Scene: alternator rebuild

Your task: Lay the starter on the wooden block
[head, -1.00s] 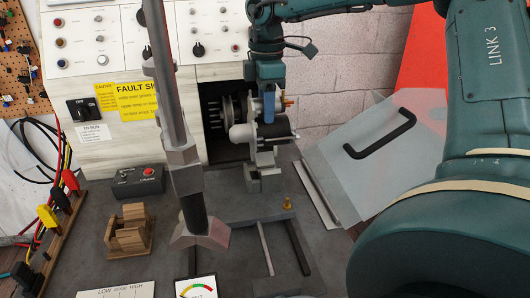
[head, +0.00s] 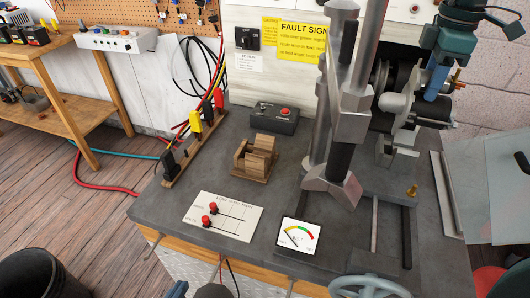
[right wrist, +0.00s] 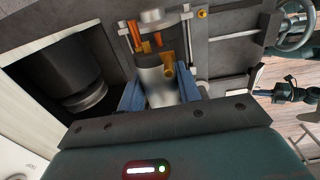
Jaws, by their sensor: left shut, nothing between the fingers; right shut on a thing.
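The starter (head: 430,108), with a dark body, silver nose and copper-coloured stud, is at the right of the head view. My right gripper (head: 437,80) is shut on it from above. In the right wrist view the blue fingers flank the starter's silver body (right wrist: 160,88), with copper-coloured parts beyond. The wooden block (head: 254,160), a small notched cradle, stands empty on the grey bench, well to the left of the starter. Only a blue tip of my left gripper (head: 178,289) shows at the bottom edge; it is empty.
A tall metal post with a clamp (head: 352,120) stands between the block and the starter. A red-button box (head: 277,118) is behind the block. A switch panel (head: 223,216) and a meter (head: 298,236) lie in front. A metal stand (head: 396,152) is under the starter.

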